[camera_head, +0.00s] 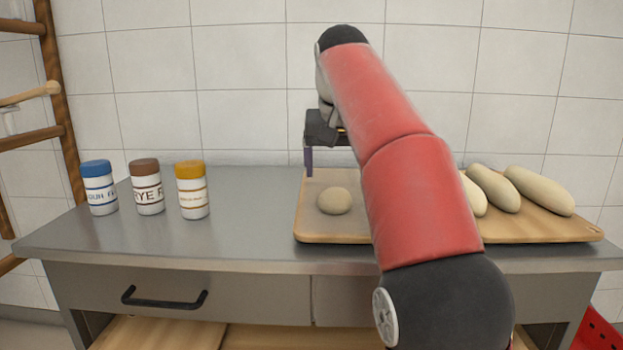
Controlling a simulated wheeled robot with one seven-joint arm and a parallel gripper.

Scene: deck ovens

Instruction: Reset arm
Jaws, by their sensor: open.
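My gripper (309,160) is at the end of my red and black arm, which reaches over the counter from the lower right. It points down above the back left part of a wooden board (315,228). One finger shows clearly; the other is mostly hidden behind my arm. The gripper is open and I see nothing held in it. A round dough ball (334,201) lies on the board, in front of the gripper and apart from it.
Several long dough pieces (540,190) lie on the board's right part. Three jars stand at the counter's left: blue-lidded (100,197), brown-lidded (147,194) and yellow-lidded (193,197). The counter (250,215) between jars and board is clear. A drawer handle (165,302) juts out in front.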

